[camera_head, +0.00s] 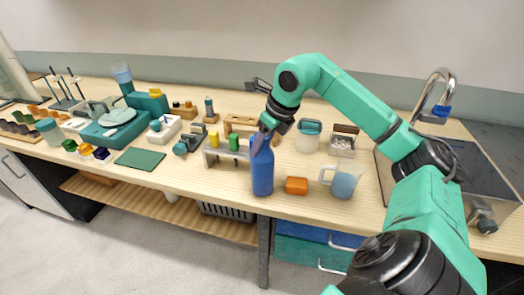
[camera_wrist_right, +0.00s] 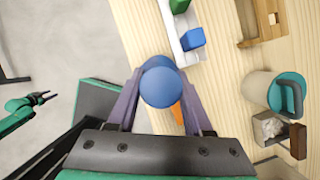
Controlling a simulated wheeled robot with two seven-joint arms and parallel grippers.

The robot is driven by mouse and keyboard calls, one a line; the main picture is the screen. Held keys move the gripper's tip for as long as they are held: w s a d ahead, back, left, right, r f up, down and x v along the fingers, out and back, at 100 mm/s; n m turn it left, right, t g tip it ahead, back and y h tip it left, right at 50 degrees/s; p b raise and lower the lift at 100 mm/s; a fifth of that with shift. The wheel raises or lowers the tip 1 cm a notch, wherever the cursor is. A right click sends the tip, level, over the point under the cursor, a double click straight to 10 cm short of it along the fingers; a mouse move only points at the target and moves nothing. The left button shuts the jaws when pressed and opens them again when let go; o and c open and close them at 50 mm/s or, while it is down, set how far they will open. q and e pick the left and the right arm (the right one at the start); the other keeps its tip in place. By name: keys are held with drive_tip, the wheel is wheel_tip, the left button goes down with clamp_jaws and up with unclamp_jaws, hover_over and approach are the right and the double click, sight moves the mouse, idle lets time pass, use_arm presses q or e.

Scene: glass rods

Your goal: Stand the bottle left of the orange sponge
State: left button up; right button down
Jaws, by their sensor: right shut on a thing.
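The blue bottle (camera_head: 262,172) is upright near the front edge of the table, just left of the orange sponge (camera_head: 296,185), with a small gap between them. I cannot tell whether its base touches the table. My right gripper (camera_head: 268,125) is shut on the bottle's upper part from above. In the right wrist view the bottle (camera_wrist_right: 160,83) is seen top-down between the two fingers. The sponge (camera_wrist_right: 177,115) shows there as a sliver, mostly hidden by the bottle and a finger. My left gripper (camera_wrist_right: 45,98) shows in the right wrist view, away over the floor, open and empty.
A blue-grey mug (camera_head: 343,183) stands right of the sponge. A white rack (camera_head: 228,160) with yellow and green blocks is left of the bottle. A teal-lidded container (camera_head: 308,136) and a small box (camera_head: 342,146) stand behind. A sink (camera_head: 470,165) is at the right.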

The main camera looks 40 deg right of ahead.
drive_tip(key=shift+f, duration=0.6)
drive_tip(key=shift+r, duration=0.1)
drive_tip(key=c, duration=0.7)
unclamp_jaws()
drive_tip(key=shift+f, duration=0.2)
drive_tip(key=o, duration=0.4)
